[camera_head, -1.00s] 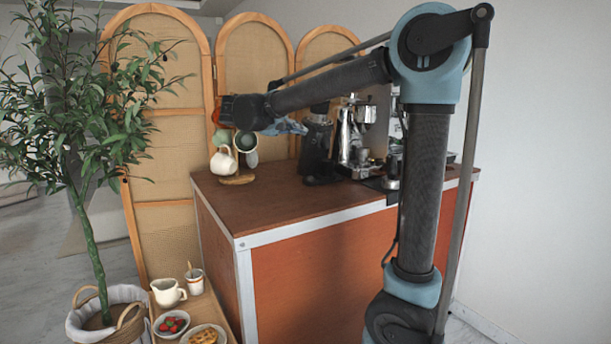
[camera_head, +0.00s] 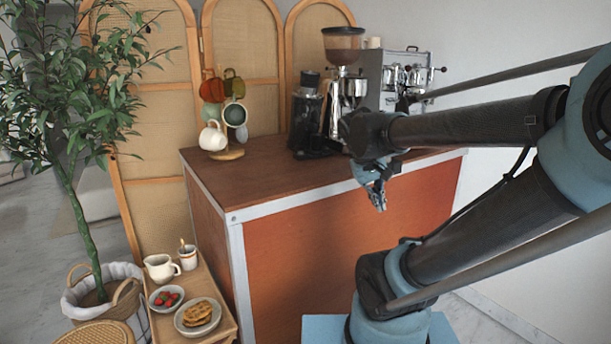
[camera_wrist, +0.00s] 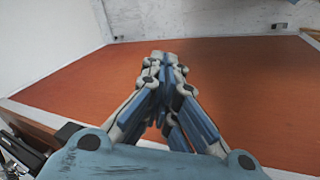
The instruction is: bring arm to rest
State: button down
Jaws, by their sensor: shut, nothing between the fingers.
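My gripper (camera_head: 378,197) hangs at the end of my arm, pointing down, in front of the coffee cart's orange front panel in the head view. In the wrist view my gripper (camera_wrist: 165,58) has its fingertips together with nothing between them. The orange panel (camera_wrist: 240,80) fills most of the view beyond it. My arm reaches in from the right side of the head view, with its forearm nearly level across the cart's right end.
The cart's brown top (camera_head: 262,172) holds a mug tree (camera_head: 228,153) with several mugs, a black grinder (camera_head: 306,128) and an espresso machine (camera_head: 395,75). A low wooden stand (camera_head: 222,318) holds a jug (camera_head: 160,267), strawberries (camera_head: 166,299) and a waffle plate (camera_head: 198,318). A potted tree (camera_head: 85,215) stands left.

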jog(key=s+a+f+m+y, duration=0.1)
jog(key=s+f+y, duration=0.3)
jog(key=s+f, duration=0.5)
notch_tip(320, 180, down, 2)
jog(key=shift+s+a+m, duration=0.15)
jog(key=shift+a+m, duration=0.25)
jog(key=shift+a, duration=0.05)
